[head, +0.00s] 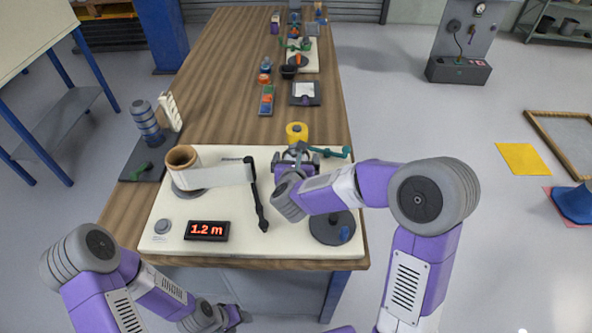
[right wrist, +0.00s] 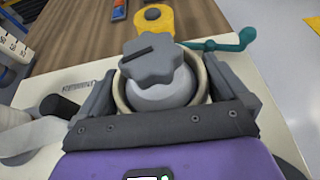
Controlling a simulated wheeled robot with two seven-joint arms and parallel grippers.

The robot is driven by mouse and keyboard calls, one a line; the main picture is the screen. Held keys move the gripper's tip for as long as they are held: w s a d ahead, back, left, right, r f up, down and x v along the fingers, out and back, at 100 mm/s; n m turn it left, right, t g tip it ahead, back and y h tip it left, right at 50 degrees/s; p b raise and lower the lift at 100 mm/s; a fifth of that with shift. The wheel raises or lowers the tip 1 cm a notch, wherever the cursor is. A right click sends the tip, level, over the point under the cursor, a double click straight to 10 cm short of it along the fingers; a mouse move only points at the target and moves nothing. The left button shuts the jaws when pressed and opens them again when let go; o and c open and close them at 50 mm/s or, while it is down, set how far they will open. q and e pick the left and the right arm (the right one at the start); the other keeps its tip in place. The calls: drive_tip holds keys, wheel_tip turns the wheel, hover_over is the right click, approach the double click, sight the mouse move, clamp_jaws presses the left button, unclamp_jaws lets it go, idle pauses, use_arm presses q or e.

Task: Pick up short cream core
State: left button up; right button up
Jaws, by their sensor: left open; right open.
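The short cream core (right wrist: 121,94) shows in the right wrist view as a pale ring around a grey hub with a lobed knob (right wrist: 153,62) on top. My right gripper (right wrist: 162,74) is open, with one finger on each side of the core; I cannot tell whether they touch it. In the head view my right gripper (head: 296,162) is over the right part of the cream board and hides most of the core. My left gripper (head: 232,318) is open and empty, low in front of the table.
A film roll with a brown core (head: 183,157) stands on the cream board (head: 205,208), its film stretching right to a black arm (head: 256,190). A display reading 1.2 m (head: 206,230), a dark disc (head: 331,228), a yellow roll (head: 297,131) and a teal crank (head: 335,152) are nearby.

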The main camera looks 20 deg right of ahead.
drive_tip(key=shift+c, duration=0.3)
drive_tip(key=c, duration=0.9)
